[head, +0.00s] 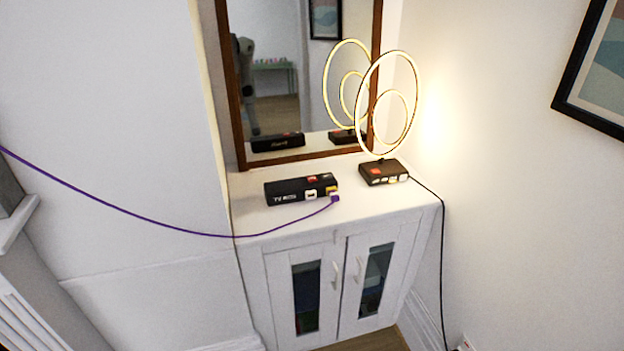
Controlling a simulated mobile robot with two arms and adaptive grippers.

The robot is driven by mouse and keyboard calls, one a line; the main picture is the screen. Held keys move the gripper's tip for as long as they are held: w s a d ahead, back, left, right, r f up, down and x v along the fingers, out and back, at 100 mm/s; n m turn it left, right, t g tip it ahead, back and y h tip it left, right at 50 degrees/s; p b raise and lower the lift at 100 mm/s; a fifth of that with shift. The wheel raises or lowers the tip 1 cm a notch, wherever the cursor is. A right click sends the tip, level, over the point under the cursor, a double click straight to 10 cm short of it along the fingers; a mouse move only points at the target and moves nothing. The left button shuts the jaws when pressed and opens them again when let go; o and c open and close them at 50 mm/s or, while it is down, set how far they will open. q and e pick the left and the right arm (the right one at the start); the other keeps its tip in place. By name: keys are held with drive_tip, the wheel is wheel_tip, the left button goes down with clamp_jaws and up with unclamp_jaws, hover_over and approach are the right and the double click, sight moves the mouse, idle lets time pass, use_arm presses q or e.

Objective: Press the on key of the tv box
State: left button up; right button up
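The tv box (285,191) is a black oblong box with white lettering on its front. It lies on top of a white cabinet, left of a ring lamp. A red key (312,178) shows on its top face near the right end, with a smaller mark by it too small to read. A purple cable (140,214) ends in a purple plug (335,199) at the box's right front corner. Neither of my grippers is in the head view, and nothing touches the red key.
The lamp (384,172) has lit rings on a dark base, also with a red key, and a black cord hanging down the right side. A framed mirror (237,100) stands behind. The purple cable spans the left side.

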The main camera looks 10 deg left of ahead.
use_arm(q)
clamp_jaws()
idle(0.5)
idle(1.2)
